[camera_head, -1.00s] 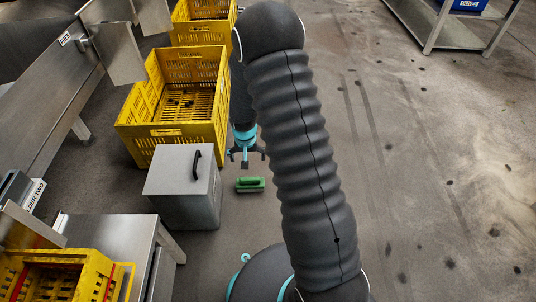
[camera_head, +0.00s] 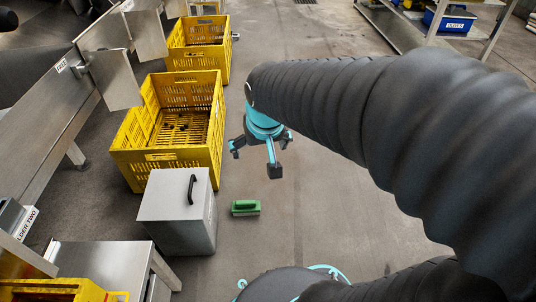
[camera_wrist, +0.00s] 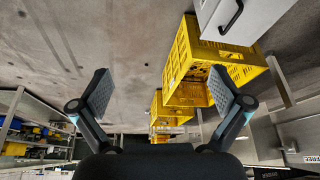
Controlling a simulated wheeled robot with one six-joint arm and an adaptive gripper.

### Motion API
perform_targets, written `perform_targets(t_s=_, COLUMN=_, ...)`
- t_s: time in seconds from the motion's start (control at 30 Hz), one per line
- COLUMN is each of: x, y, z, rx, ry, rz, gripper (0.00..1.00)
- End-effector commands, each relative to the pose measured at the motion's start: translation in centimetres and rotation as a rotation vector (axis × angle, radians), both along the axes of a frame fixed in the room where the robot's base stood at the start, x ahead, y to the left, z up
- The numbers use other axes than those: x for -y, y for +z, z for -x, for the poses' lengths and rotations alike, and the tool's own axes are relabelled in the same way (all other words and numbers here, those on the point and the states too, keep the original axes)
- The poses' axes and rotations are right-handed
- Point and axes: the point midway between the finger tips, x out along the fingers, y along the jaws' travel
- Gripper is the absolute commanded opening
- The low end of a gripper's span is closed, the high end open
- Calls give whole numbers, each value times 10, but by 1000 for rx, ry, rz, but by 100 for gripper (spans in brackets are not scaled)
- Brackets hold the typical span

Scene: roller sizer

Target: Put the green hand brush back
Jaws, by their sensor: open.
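The green hand brush (camera_head: 245,207) lies on the grey floor, just right of a grey box. It does not show in the wrist view. My gripper (camera_head: 258,162) hangs above the floor, up and to the right of the brush in the head view, apart from it. In the wrist view my gripper (camera_wrist: 165,92) has its two fingers spread wide with nothing between them.
The grey box (camera_head: 180,232) with a black handle stands left of the brush. Yellow crates (camera_head: 170,156) with dark pieces inside stand behind it. A steel bench (camera_head: 120,262) is at lower left. A shelf with a blue bin (camera_head: 452,20) is at upper right. Floor between is open.

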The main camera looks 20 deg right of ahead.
Motion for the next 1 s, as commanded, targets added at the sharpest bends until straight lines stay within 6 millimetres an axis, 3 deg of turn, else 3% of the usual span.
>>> perform_targets(t_s=0.2, x=-1, y=31, z=62, rx=61, ry=48, rz=8, gripper=100)
perform_targets(t_s=0.4, x=-3, y=40, z=102, rx=94, ry=84, rz=15, gripper=100)
perform_targets(t_s=0.6, x=-5, y=41, z=116, rx=104, ry=99, rz=18, gripper=100)
perform_targets(t_s=1.0, x=-5, y=41, z=117, rx=104, ry=99, rz=18, gripper=100)
